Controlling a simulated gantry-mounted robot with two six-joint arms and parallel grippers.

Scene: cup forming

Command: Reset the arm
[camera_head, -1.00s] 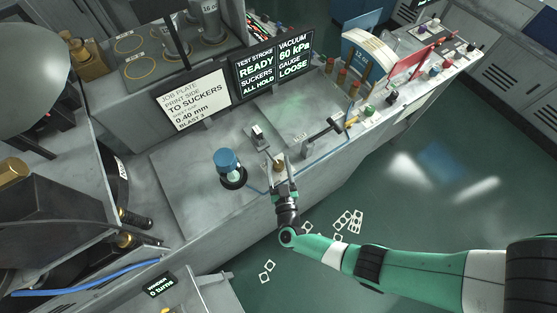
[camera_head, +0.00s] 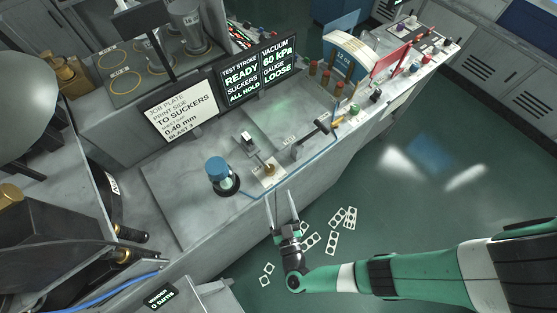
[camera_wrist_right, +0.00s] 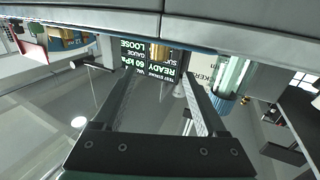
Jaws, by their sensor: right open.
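My right gripper (camera_head: 281,208) is open, with nothing between its two fingers. In the head view it is off the front edge of the grey bench (camera_head: 185,210), over the floor side. The right wrist view shows its two fingers (camera_wrist_right: 160,100) spread apart, with the bench and display beyond them. The green and white right arm (camera_head: 420,270) comes in from the lower right. Just behind the gripper on the bench are a small brass knob (camera_head: 269,170) and a blue-capped cylinder (camera_head: 218,172). My left gripper does not show.
A display (camera_head: 258,75) reads READY, 60 kPa and LOOSE. A job plate sign (camera_head: 181,110) stands left of it. A black-headed lever (camera_head: 318,125) rises from the bench. Several white punched strips (camera_head: 335,228) lie on the green floor, which is otherwise open at right.

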